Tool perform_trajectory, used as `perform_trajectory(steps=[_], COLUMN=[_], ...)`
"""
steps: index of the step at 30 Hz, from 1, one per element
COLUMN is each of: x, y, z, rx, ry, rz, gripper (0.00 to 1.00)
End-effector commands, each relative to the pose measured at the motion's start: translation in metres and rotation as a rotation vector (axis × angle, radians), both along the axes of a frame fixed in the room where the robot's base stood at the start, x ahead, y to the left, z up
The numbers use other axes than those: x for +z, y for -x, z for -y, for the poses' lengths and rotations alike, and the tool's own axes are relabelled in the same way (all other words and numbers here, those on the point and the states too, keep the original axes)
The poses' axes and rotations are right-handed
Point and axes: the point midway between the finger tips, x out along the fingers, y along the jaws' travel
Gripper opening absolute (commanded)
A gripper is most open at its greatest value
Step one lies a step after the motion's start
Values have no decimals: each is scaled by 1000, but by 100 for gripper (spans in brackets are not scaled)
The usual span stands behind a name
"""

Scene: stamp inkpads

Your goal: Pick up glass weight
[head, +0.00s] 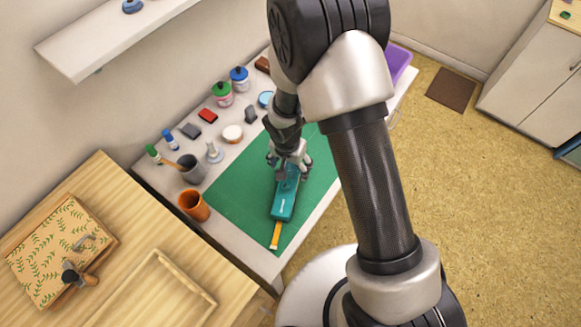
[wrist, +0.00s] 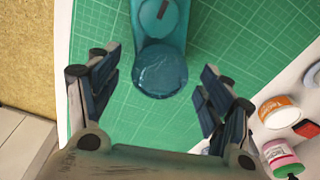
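The glass weight (wrist: 160,76) looks like a round, clear, teal-tinted disc in the wrist view. It sits at the near end of a long teal object (wrist: 170,38), and I cannot tell whether it lies on it or just against it. The teal object (head: 284,203) lies on the green cutting mat (head: 235,198) in the head view, where my gripper largely hides the glass weight. My gripper (wrist: 160,92) is open and empty, with its fingers apart on either side of the weight. In the head view my gripper (head: 289,165) is low over the mat.
An orange cup (head: 194,206), a grey cup (head: 190,169), inkpads and jars line the table's left and back. The mat's left part is clear.

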Motion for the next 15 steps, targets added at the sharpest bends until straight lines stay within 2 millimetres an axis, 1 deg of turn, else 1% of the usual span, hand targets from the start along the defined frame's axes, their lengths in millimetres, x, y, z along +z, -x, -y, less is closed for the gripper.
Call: perform_trajectory(steps=[2, 15], x=[0, 0], y=[0, 0], z=[0, 0], rx=[0, 0], ry=[0, 1], rz=[0, 0], gripper=[67, 38])
